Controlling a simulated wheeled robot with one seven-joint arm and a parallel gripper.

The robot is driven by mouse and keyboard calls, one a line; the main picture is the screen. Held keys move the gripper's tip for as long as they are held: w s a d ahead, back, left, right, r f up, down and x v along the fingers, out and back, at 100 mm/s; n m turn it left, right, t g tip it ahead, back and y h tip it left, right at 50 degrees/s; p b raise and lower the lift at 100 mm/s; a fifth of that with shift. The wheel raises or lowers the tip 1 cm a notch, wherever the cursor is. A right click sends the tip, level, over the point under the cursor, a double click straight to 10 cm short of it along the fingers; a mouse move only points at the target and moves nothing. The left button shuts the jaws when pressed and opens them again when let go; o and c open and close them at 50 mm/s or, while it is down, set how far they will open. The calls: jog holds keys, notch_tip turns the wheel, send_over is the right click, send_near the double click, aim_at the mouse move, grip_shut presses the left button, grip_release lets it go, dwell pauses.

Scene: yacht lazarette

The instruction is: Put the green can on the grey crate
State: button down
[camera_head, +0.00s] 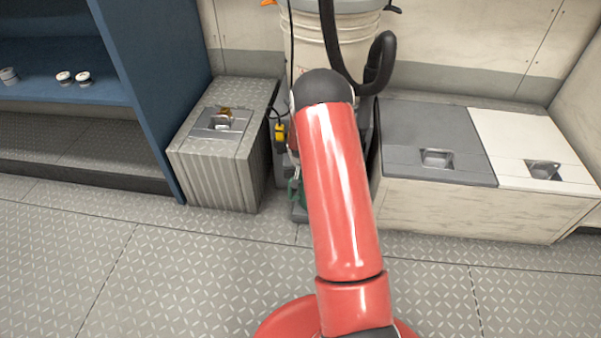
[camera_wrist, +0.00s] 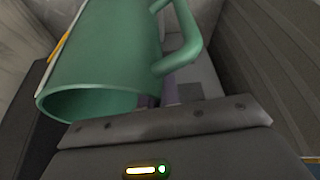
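A green can (camera_wrist: 105,60) with a side handle fills the upper left of the wrist view, its open rim close to my gripper (camera_wrist: 165,118). Dark surfaces flank it left and right; I cannot tell whether both are fingers or whether they grip the can. In the head view my red arm hides the gripper, and only a small green patch (camera_head: 297,191), probably the can, shows beside it, low down. A grey ribbed box (camera_head: 215,180), apparently the grey crate, stands left of the arm. Its top carries a grey plate with a metal latch and a small brownish item.
Right of my arm stands a low locker with a grey lid (camera_head: 415,135) and a white lid (camera_head: 535,140). A white bucket (camera_head: 300,45) with a black hose is behind. A blue shelf (camera_head: 150,90) holds small cups at left. The foreground floor (camera_head: 130,260) is clear.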

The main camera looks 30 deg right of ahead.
jog(key=shift+f, duration=0.1)
jog(key=c, duration=1.6)
grip_release()
